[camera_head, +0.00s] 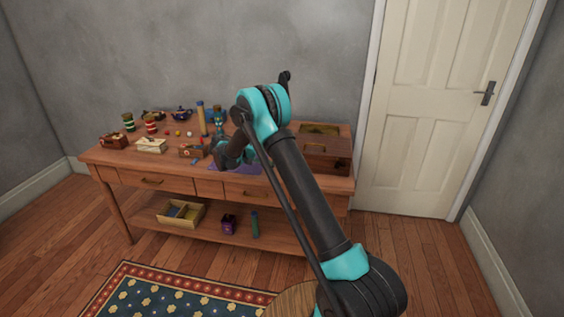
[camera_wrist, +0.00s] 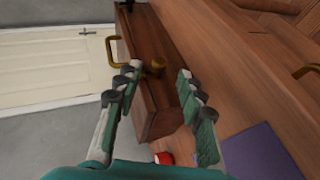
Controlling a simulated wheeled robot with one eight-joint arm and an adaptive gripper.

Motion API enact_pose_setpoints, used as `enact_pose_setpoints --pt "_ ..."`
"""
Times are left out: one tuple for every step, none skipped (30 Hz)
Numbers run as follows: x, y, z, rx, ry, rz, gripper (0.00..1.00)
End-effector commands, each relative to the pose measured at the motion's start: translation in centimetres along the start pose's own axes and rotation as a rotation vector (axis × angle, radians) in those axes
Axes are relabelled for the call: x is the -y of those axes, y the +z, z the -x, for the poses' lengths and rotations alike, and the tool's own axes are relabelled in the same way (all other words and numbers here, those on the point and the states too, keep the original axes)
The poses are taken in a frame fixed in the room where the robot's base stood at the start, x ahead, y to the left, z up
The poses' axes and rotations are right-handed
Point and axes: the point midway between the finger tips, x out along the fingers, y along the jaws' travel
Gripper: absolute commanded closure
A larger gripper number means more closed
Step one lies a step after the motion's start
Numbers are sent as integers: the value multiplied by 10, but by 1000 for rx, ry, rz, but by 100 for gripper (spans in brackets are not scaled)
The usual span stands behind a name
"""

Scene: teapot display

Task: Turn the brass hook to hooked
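A small brass piece (camera_wrist: 155,66), apparently the brass hook, sits on the face of a dark wooden box (camera_wrist: 162,112) in the wrist view. Its exact turn is too small to tell. A curved brass handle (camera_wrist: 113,52) is on the same box, to the left. My gripper (camera_wrist: 158,74) is open and empty, with its fingers on either side of the brass piece in the picture; I see no contact. In the head view the box (camera_head: 338,164) stands at the right end of the table, and my arm hides part of it.
The wooden table (camera_head: 100,158) carries cups, small boxes, a teapot (camera_head: 181,114) and a purple mat (camera_head: 240,168). The mat also shows in the wrist view (camera_wrist: 262,158), near a red and white item (camera_wrist: 164,158). A white door (camera_head: 425,120) is right of the table.

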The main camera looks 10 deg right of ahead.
Motion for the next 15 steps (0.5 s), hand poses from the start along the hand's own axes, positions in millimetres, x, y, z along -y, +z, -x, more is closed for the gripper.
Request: enact_pose_setpoints --pt "0 0 12 -4 -1 2 61" --pt "0 0 19 -3 -1 2 61" --pt "0 0 27 -2 0 2 61" --pt "0 0 33 -2 -1 1 61" --pt "0 0 39 -3 -1 1 61" --pt "1 0 46 -3 -1 1 61" --pt "0 0 51 -2 -1 1 61" --pt "0 0 56 -1 -1 1 61" --pt "0 0 62 -2 -1 1 61" --pt "1 0 66 -2 -1 1 61" --pt "1 0 69 -2 -1 1 61" --pt "1 0 73 -1 -1 1 61" --pt "0 0 75 -1 -1 1 61" --pt "0 0 77 0 -1 1 61" --pt "0 0 79 0 0 1 61"
